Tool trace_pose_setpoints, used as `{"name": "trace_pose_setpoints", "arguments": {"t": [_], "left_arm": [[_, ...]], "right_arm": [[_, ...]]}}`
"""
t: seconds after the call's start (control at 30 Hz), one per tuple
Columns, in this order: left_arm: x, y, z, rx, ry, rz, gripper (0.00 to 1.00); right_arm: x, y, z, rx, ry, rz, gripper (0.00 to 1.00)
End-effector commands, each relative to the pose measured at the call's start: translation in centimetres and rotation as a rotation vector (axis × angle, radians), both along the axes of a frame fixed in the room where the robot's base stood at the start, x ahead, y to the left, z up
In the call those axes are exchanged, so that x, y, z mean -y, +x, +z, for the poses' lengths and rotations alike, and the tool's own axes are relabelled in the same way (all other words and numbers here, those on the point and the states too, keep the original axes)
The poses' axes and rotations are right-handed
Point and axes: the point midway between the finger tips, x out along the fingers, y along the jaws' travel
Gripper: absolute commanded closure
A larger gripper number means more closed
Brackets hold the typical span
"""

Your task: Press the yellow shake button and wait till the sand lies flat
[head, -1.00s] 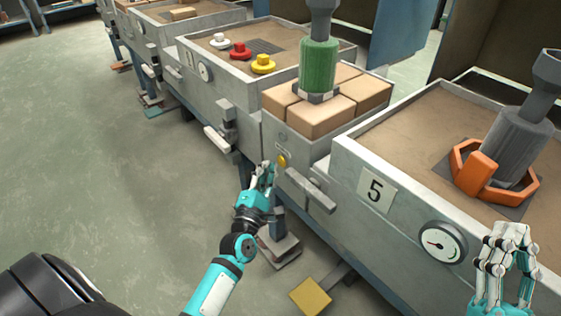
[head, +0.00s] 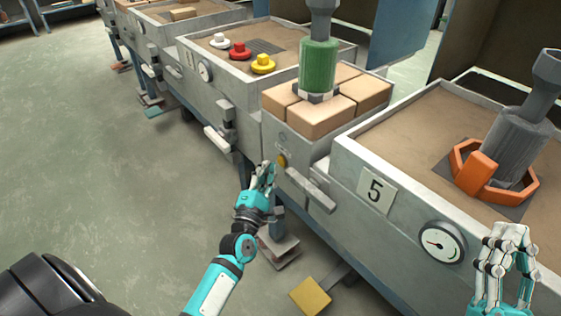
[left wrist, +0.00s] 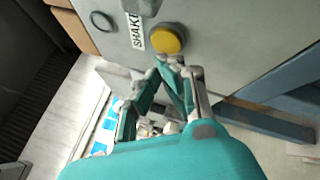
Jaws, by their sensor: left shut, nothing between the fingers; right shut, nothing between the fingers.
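The yellow shake button (head: 282,160) sits on the grey front panel below the tan blocks. In the left wrist view the button (left wrist: 167,39) is round, beside a label reading SHAKE (left wrist: 136,31). My left gripper (head: 268,166) is shut and empty, its fingertips just left of the button; in the left wrist view the fingertips (left wrist: 163,64) are just below it. I cannot tell whether they touch it. My right gripper (head: 511,231) is shut and empty in front of the station marked 5. Sand (head: 410,130) lies in that station's box, around an orange ring (head: 480,178).
A green cylinder (head: 318,68) stands above the tan blocks (head: 326,112). A lever bar (head: 310,190) juts out right of the button. A gauge (head: 441,242) is on the right box. A yellow pedal (head: 311,295) is near the floor. The floor at left (head: 110,170) is clear.

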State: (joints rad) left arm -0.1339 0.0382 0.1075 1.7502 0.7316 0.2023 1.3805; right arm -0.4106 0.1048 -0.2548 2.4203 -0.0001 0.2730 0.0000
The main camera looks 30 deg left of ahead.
Motion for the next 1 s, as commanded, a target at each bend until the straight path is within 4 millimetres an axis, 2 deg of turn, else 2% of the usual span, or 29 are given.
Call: {"name": "trace_pose_setpoints", "arguments": {"t": [1.0], "left_arm": [[0.35, 0.85, 0.03, 0.000, -0.001, 0.000, 1.00]], "right_arm": [[-0.02, 0.40, -0.34, -0.029, -0.009, -0.002, 1.00]]}}
